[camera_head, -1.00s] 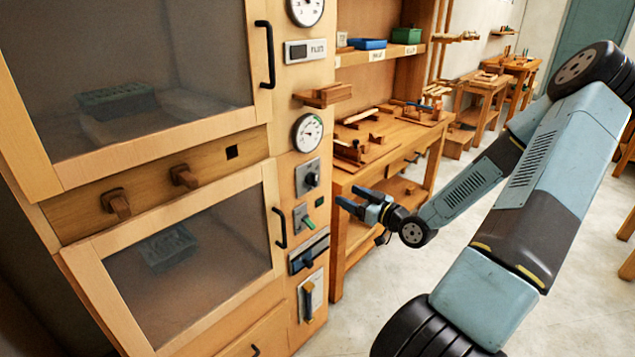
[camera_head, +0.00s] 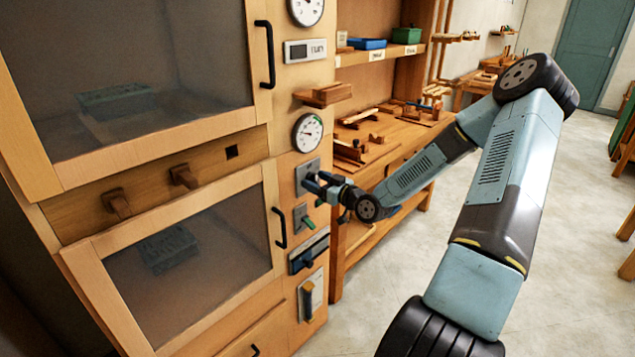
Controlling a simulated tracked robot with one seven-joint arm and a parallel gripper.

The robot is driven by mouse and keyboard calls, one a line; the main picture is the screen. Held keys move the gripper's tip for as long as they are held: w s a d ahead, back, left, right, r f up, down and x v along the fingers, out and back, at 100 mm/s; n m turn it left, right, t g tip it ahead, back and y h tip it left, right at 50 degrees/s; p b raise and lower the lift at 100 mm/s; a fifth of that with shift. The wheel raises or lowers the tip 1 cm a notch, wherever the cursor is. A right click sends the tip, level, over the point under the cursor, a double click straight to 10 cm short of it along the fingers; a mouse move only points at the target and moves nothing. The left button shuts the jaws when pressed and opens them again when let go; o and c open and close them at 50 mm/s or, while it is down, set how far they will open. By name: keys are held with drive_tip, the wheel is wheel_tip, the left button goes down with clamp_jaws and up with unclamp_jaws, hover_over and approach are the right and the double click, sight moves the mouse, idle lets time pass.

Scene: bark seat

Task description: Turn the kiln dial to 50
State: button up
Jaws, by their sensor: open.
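The kiln is a wooden cabinet with two glazed doors, and its control strip runs down the right edge. A grey plate (camera_head: 301,184) on that strip carries a dark round knob, which looks like the dial.
A black door handle (camera_head: 281,228) stands out to the left. A small wooden shelf (camera_head: 323,95) juts out above. A workbench (camera_head: 392,150) stands behind; open floor lies right.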

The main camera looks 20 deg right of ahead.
drive_tip(key=shift+w, duration=0.1)
drive_tip(key=shift+c, duration=0.5)
drive_tip(key=c, duration=0.9)
